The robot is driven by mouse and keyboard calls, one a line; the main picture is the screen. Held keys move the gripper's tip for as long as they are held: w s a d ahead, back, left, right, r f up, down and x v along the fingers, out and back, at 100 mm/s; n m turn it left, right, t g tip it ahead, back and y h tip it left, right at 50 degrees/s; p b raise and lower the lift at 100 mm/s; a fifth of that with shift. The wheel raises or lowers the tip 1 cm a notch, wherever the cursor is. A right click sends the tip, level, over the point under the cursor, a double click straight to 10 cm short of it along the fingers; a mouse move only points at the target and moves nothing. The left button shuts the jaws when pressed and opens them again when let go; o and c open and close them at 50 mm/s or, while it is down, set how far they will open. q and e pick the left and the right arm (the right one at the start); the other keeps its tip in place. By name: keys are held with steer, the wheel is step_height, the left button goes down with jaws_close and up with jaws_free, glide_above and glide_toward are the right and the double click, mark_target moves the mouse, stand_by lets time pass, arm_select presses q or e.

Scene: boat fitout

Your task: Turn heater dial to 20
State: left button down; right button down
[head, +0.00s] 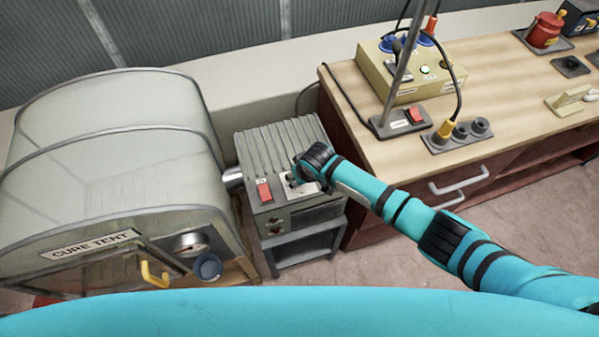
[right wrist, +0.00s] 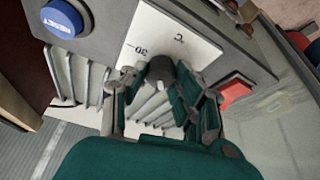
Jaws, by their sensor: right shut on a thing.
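The heater (head: 275,145) is a grey ribbed box on a low stand, between the cure tent and the wooden bench. My right gripper (head: 303,178) is at its top front. In the right wrist view my right gripper (right wrist: 166,82) is shut on the dark heater dial (right wrist: 161,67), one finger on each side. My left gripper is not in view.
A red switch (head: 264,191) is close to the dial on the heater. A blue RESET button (right wrist: 62,18) is on its other side. The cure tent (head: 110,150) stands at left. The bench (head: 490,100) at right carries a yellow box (head: 408,72) and a lamp base.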

steer(key=shift+w+r+m, duration=0.1)
steer(key=shift+m, duration=0.5)
steer(key=c, duration=1)
jaws_free()
steer(key=v, duration=1.2)
steer(key=shift+a, duration=0.15)
